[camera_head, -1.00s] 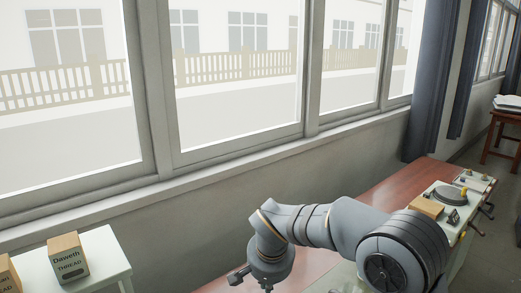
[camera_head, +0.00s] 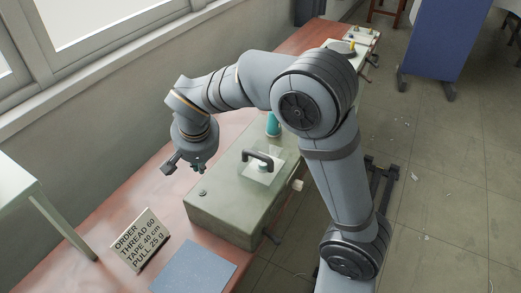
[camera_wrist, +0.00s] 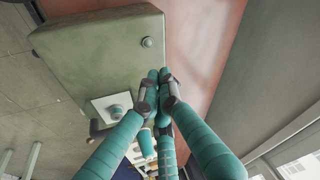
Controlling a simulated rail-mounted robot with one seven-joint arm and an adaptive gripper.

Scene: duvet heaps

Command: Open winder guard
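The winder is a grey-green box (camera_head: 235,200) on the red-brown bench. A clear guard (camera_head: 274,177) lies over a white plate on its top, with a black arched handle (camera_head: 257,157). The guard looks down. The wrist view shows the box (camera_wrist: 95,50) and the white plate (camera_wrist: 100,104) with a round knob; the fingers partly hide the handle area. My gripper (camera_head: 185,165) hangs beyond the box's left end, left of the handle and apart from it. In the wrist view its teal fingers (camera_wrist: 160,75) come together at the tips, with nothing seen between them.
A teal thread cone (camera_head: 272,124) stands behind the guard. A pale table (camera_head: 25,195) is at left. A window wall runs along the bench; floor is open at right.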

